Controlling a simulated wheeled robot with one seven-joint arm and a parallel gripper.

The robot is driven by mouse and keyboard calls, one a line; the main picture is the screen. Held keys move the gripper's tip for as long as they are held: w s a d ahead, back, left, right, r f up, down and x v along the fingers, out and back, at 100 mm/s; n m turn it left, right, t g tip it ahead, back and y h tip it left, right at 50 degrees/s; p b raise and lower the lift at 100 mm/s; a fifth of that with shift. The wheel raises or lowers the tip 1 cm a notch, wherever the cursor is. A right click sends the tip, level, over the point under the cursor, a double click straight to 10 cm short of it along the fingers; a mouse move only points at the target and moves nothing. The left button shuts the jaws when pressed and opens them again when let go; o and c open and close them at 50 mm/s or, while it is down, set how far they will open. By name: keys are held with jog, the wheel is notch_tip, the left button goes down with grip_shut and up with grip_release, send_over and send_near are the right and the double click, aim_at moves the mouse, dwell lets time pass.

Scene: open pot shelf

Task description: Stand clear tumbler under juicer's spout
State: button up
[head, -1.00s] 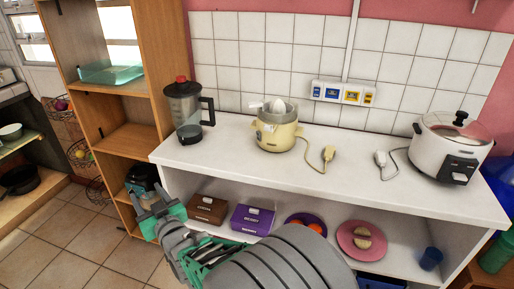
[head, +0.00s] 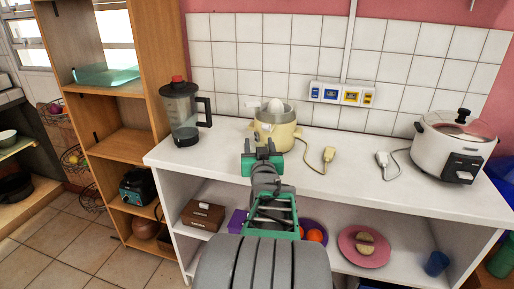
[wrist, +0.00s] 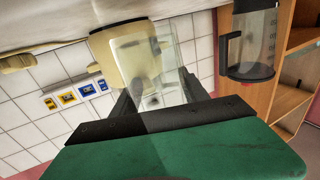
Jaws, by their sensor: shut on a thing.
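The cream juicer (head: 286,139) stands on the white counter, with its reamer on top. It also shows, upside down, in the wrist view (wrist: 105,50). My gripper (head: 262,150) is in front of the juicer's left part in the head view, at about counter height. In the wrist view my gripper (wrist: 160,88) is shut on the clear tumbler (wrist: 178,65), whose see-through walls overlap the juicer behind. In the head view I cannot make out the tumbler behind my gripper. I cannot tell the gap between tumbler and juicer, or where the spout is.
A blender (head: 184,112) stands left of the juicer on the white counter (head: 345,165). The juicer's plug (head: 328,155) and cord lie to its right, with a rice cooker (head: 450,150) farther right. The shelf below holds boxes and plates.

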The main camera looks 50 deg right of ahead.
aim_at(264, 136)
jog(key=shift+w+d+f, duration=0.15)
jog(key=shift+d+f, duration=0.05)
jog(key=shift+d, duration=0.2)
jog(key=shift+w+d+f, duration=0.15)
jog(key=shift+d, duration=0.2)
jog(key=shift+w+d+f, duration=0.1)
jog(key=shift+w+d, duration=0.2)
jog(key=shift+d, duration=0.4)
jog(key=shift+w+d, duration=0.25)
jog(key=shift+d, duration=0.45)
jog(key=shift+w+d+f, duration=0.1)
jog(key=shift+w+d, duration=0.2)
jog(key=shift+d, duration=0.4)
jog(key=shift+w+d+f+b, duration=0.15)
jog(key=shift+d+f+b, duration=0.25)
jog(key=shift+f+b, duration=0.2)
jog(key=shift+b, duration=0.2)
jog(key=o, duration=1.6)
